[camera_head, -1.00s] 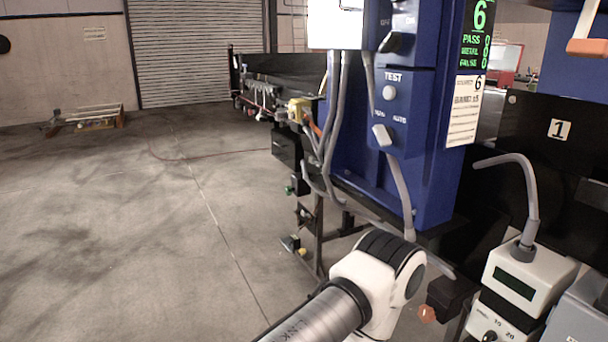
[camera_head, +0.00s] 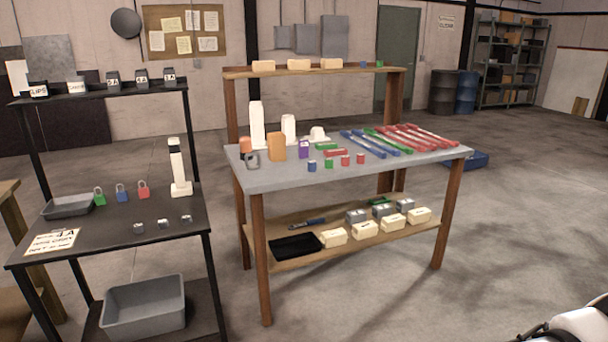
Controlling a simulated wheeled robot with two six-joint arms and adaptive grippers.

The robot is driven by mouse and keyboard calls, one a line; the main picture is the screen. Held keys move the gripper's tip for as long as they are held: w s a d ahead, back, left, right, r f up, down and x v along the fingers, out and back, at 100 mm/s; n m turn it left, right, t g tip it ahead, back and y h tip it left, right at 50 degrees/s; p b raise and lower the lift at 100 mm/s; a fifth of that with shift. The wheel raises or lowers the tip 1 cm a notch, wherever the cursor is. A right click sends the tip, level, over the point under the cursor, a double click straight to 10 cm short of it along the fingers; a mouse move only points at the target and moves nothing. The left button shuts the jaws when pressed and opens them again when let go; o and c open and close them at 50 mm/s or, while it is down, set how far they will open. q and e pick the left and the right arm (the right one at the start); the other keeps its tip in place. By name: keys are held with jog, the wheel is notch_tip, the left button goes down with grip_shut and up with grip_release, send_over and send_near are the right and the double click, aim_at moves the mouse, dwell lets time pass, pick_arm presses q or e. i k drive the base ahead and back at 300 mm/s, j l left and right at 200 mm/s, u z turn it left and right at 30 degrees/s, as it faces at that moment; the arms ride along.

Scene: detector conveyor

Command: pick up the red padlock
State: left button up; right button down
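The red padlock (camera_head: 143,190) stands on the black table (camera_head: 100,232) at the left, at the right end of a short row of padlocks. A blue padlock (camera_head: 121,193) and a green padlock (camera_head: 99,196) stand to its left. A white upright device with a dark band (camera_head: 178,165) stands to its right. Neither gripper is in view. Only a white piece of my arm shows at the bottom right corner, far from the padlock.
A grey tray (camera_head: 68,208) and several small metal blocks share the black table. A grey bin (camera_head: 143,309) sits on its lower shelf. A grey-topped workbench (camera_head: 262,183) with coloured bars and blocks stands to the right. Open concrete floor (camera_head: 380,300) lies in front.

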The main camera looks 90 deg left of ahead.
aim_at(143, 192)
jog(key=u, duration=3.75)
jog(key=i+l, duration=0.15)
jog(key=i, duration=0.25)
jog(key=i+l+z, duration=0.15)
jog(key=i, duration=0.2)
jog(key=i+l, duration=0.15)
jog(key=i, duration=0.25)
